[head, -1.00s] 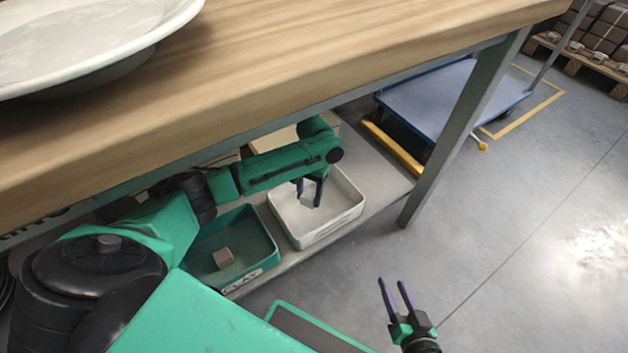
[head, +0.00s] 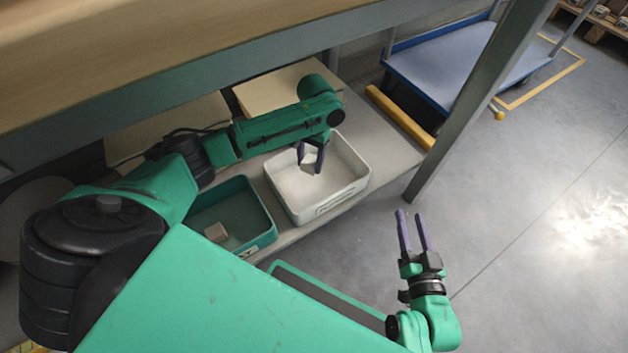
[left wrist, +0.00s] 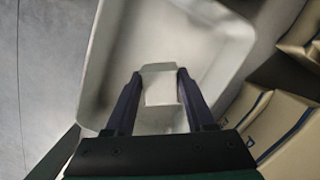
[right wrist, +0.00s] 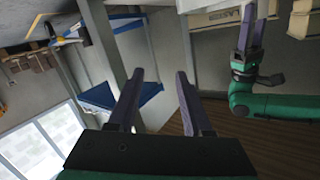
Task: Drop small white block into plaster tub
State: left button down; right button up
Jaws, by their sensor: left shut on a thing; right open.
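My left gripper (head: 311,160) is shut on the small white block (left wrist: 160,88), which shows between its fingers in the left wrist view. The block is held over the white plaster tub (head: 345,202); in the left wrist view the tub's pale wall (left wrist: 103,45) surrounds the area behind it. The block's height above the tub floor is hard to tell. My right gripper (head: 412,232) is open and empty, out over the floor to the right of the shelf. It also shows open in the right wrist view (right wrist: 158,85).
The wooden tabletop (head: 120,60) overhangs, with a metal leg (head: 470,110). A blue cart (head: 465,65) stands behind. Floor at right is clear.

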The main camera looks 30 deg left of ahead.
pick_arm(q)
jog(key=shift+f+b, duration=0.6)
jog(key=shift+b, duration=0.05)
pick_arm(e)
jog(key=w+r+t, duration=0.1)
jog(key=r, duration=0.1)
jog(key=w+r+t, duration=0.1)
jog(key=w+r, duration=0.1)
jog(key=shift+w+d+r, duration=0.2)
jog(key=shift+r, duration=0.2)
pick_arm(q)
jog(key=shift+c, duration=0.9)
grip_release()
